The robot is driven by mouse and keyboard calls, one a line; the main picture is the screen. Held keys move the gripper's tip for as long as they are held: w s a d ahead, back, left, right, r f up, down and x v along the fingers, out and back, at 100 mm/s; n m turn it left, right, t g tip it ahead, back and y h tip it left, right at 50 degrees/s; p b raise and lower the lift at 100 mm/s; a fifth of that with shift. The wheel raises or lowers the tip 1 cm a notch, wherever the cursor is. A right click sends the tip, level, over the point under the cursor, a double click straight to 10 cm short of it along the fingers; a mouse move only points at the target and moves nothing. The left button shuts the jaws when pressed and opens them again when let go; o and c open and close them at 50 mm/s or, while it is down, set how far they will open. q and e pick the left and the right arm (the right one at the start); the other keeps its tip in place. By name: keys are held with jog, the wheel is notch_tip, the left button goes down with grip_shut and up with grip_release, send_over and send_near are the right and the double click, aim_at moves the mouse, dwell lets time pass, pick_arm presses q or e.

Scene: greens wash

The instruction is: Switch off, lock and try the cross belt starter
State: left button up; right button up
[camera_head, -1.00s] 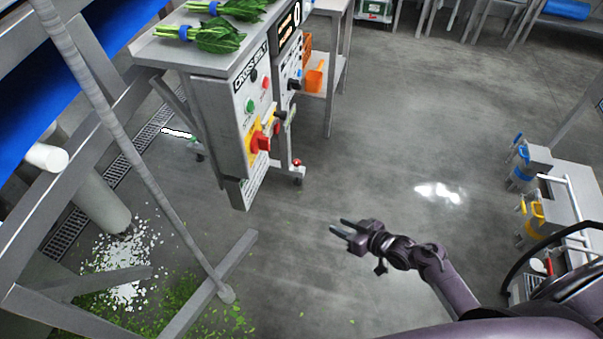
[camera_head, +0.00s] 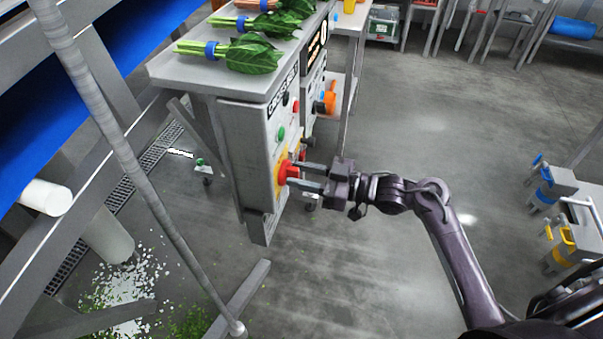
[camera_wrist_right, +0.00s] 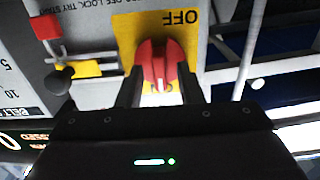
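The cross belt starter (camera_head: 256,150) is a grey panel under a steel table, with a green button (camera_head: 281,133) and a red button (camera_head: 295,107). Its red rotary handle (camera_head: 285,173) sits on a yellow plate. The right wrist view shows the red handle (camera_wrist_right: 158,62) and the word OFF, upside down, on the yellow plate (camera_wrist_right: 205,35). My right gripper (camera_head: 297,175) is at the handle, its fingers apart on either side of it; firm contact cannot be told. A red block (camera_wrist_right: 45,27) and a black knob (camera_wrist_right: 60,80) show beside the plate. My left gripper is out of view.
Bunches of leafy greens (camera_head: 252,54) lie on the steel table (camera_head: 180,72) above the panel. A sloping grey post (camera_head: 130,150) and frame stand at left. Blue- and yellow-handled units (camera_head: 553,185) stand at right. The floor between is clear.

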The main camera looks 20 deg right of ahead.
jog(key=shift+a, duration=0.1)
grip_shut()
